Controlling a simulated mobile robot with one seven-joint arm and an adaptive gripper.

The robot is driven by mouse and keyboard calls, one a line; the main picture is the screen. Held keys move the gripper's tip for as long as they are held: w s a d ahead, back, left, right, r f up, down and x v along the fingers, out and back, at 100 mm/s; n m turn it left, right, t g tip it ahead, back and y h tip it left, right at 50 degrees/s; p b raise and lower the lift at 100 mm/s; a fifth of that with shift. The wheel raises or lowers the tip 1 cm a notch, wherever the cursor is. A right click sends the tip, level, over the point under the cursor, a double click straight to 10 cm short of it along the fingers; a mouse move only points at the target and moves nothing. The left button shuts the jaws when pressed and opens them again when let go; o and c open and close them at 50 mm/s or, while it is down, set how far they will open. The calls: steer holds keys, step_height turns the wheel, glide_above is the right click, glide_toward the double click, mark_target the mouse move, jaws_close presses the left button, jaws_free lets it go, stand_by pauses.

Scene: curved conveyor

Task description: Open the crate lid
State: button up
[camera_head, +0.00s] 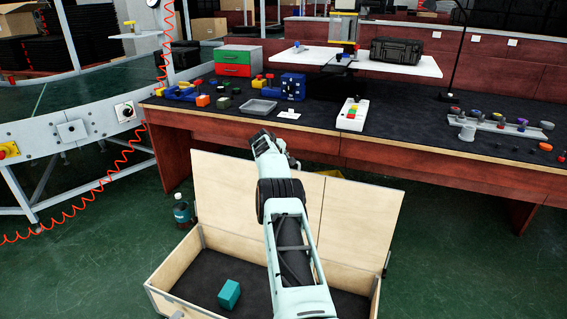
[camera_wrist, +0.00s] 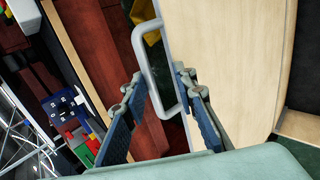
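The wooden crate (camera_head: 172,272) stands on the floor with its top open and its dark inside showing. Its pale wood lid (camera_head: 358,226) stands raised along the far side, close to upright. My arm crosses in front of the lid, and my gripper (camera_wrist: 160,76) is at the lid's upper edge. In the wrist view the lid (camera_wrist: 225,60) fills the right side, with a light grey handle (camera_wrist: 150,66) on its edge. My gripper is open, with its two fingers apart and the handle passing between them. In the head view the handle is hidden.
A teal box (camera_head: 229,294) lies inside the crate. A long workbench (camera_head: 405,160) with trays and coloured parts stands close behind the lid. A dark bottle (camera_head: 182,212) is on the floor at the left, near the conveyor (camera_head: 95,126). Green floor is clear at the right.

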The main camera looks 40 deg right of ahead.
steer(key=shift+a, duration=0.1)
steer(key=v, duration=1.1)
steer(key=shift+s+a+r, duration=0.2)
steer(key=shift+r, duration=0.1)
stand_by(0.5)
